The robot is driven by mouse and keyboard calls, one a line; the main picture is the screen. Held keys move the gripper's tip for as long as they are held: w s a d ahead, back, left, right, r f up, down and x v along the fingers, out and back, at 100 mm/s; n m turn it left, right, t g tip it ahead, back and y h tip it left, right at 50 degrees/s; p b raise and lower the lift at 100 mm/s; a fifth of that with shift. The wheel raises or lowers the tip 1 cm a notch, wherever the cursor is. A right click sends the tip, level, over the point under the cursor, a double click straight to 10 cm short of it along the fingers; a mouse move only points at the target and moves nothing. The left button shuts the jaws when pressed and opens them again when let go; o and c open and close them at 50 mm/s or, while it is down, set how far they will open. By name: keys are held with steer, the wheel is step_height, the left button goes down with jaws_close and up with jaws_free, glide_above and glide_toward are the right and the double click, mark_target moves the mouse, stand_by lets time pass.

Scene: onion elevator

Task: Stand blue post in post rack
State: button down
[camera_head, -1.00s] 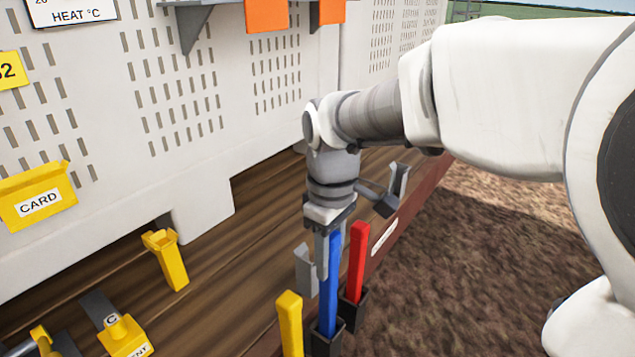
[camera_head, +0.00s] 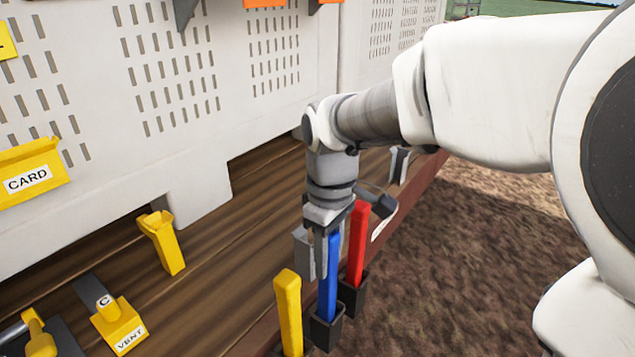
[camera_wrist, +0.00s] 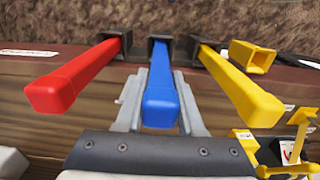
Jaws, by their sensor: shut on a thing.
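The blue post (camera_head: 328,285) stands upright with its lower end in the middle black socket of the post rack (camera_head: 325,335). It also shows in the wrist view (camera_wrist: 161,90), between the red and yellow posts. My gripper (camera_head: 321,262) is over the post's upper part with its fingers on either side, shut on it. In the wrist view my gripper's fingers (camera_wrist: 158,105) flank the blue post. The red post (camera_head: 357,245) stands in the socket to the right, and the yellow post (camera_head: 289,310) stands to the left.
A yellow holder (camera_head: 164,243) stands on the wooden deck (camera_head: 215,255) at left. The white slotted crate (camera_head: 170,100) rises behind. Bare soil lies right of the deck edge.

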steer(key=shift+c, duration=2.2)
jaws_free()
step_height(320, 180, up, 16)
steer(key=p, duration=0.2)
steer(key=s+d+f+m+t, duration=0.5)
steer(key=s+d+f+m, duration=0.3)
steer(key=s+d+m, duration=0.2)
steer(key=shift+s+d+f+t, duration=0.2)
steer(key=shift+s+d+t, duration=0.1)
steer(key=shift+s, duration=0.9)
